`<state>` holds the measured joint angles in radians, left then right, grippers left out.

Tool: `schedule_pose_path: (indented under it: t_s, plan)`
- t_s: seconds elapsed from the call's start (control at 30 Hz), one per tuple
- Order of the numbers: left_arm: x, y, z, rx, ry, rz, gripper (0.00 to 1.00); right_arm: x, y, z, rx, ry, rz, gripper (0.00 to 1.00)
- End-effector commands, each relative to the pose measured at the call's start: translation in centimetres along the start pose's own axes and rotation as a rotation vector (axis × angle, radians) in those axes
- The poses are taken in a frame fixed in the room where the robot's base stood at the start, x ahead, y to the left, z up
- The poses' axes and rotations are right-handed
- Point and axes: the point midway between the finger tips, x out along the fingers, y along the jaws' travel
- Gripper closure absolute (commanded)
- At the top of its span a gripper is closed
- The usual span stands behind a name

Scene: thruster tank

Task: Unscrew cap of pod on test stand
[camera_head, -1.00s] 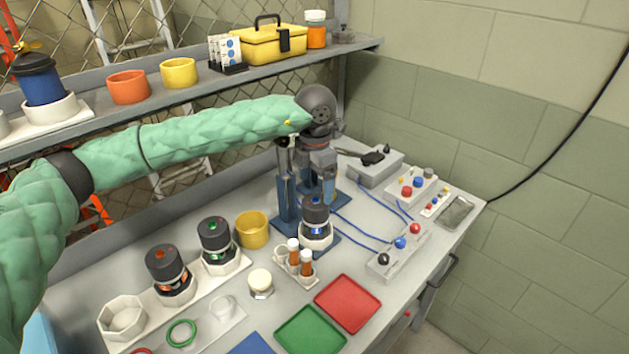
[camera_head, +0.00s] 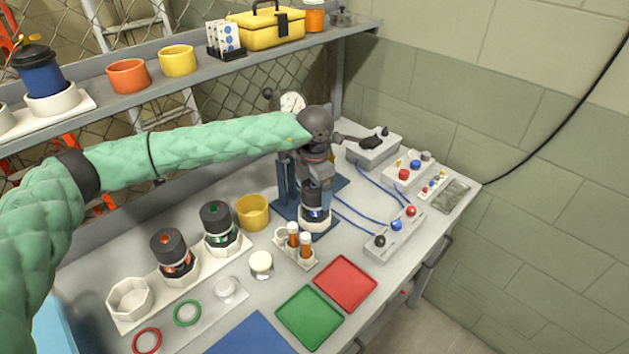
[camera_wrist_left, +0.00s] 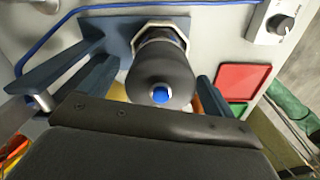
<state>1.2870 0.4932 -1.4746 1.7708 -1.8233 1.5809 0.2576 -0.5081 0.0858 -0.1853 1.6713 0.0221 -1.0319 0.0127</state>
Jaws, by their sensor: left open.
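The pod (camera_head: 314,214) stands upright in a white holder on the blue test stand (camera_head: 284,208). Its dark cap (camera_wrist_left: 160,72) has a blue centre and faces the camera in the left wrist view. My left gripper (camera_head: 315,187) is open, pointing down directly over this pod. In the left wrist view the cap lies between the fingers of the gripper (camera_wrist_left: 157,84), with room on the left. Contact cannot be told. The gripper hides part of the cap in the head view. My right gripper is not in view.
Two other dark-capped pods (camera_head: 172,250) sit in a white rack at left. A rack of orange vials (camera_head: 299,250) stands just in front of the stand. Red (camera_head: 345,283) and green (camera_head: 310,318) trays lie nearer. A control box (camera_head: 394,236) with blue cables is at right.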

Motion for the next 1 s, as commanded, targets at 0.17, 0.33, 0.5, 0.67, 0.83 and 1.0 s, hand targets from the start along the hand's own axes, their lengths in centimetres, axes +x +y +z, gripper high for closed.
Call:
schedule_pose_path:
  t_s: [0.17,0.33,0.5,0.67,0.83,1.0]
  plan:
    - [0.22,-0.02,0.01,0.000,0.000,0.000,0.10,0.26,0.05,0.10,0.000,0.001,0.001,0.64]
    - [0.21,-0.02,0.01,0.000,0.000,0.000,0.12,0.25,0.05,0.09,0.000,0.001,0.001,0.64]
    - [0.20,-0.02,0.00,0.000,0.000,0.000,0.46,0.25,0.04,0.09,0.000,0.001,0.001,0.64]
    - [0.19,-0.02,0.00,0.000,0.000,0.000,0.58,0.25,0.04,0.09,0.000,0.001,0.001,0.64]
    - [0.19,-0.02,0.00,0.000,0.000,0.000,0.56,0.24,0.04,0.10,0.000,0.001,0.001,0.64]
    - [0.19,-0.01,0.00,0.000,0.000,0.000,0.56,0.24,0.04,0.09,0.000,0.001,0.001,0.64]
